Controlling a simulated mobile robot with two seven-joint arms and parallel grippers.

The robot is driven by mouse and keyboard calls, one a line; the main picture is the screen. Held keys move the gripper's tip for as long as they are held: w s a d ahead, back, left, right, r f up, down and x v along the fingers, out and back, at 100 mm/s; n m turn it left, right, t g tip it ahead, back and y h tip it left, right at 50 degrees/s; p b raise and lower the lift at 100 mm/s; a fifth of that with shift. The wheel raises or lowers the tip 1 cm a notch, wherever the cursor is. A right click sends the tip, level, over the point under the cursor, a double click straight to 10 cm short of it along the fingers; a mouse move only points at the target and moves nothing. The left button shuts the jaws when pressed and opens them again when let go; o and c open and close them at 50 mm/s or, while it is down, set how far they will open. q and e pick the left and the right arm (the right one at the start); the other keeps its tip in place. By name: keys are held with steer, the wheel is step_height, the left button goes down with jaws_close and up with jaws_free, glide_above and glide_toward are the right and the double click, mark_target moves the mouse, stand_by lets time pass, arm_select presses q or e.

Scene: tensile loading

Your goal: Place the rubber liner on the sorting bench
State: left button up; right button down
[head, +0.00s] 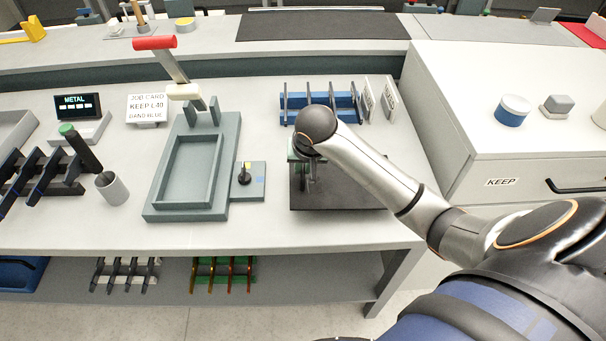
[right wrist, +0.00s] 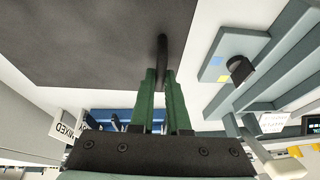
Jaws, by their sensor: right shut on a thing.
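A flat dark grey sheet, which looks like the rubber liner (head: 345,195), is at the right part of the light grey bench (head: 270,225). My right gripper (head: 311,178) is above the sheet, largely hidden behind my own wrist. In the right wrist view its green fingers (right wrist: 161,85) are shut on a dark upright grip (right wrist: 162,52) of the liner (right wrist: 75,40). The sheet looks level, close over or on the bench top; I cannot tell whether it touches. My left gripper is out of view.
Left of the liner are a grey-green tray fixture (head: 150,212) and a small plate with a black knob (head: 243,180). A blue rack (head: 293,101) stands behind it. A white cabinet marked KEEP (head: 470,165) is at the right. Another dark mat (head: 320,26) lies at the back.

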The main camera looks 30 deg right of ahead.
steer(key=shift+w+d+f, duration=0.25)
steer(key=shift+w+f, duration=0.15)
steer(key=shift+f, duration=1.65)
steer(key=c, duration=0.9)
jaws_free()
steer(key=v, duration=1.2)
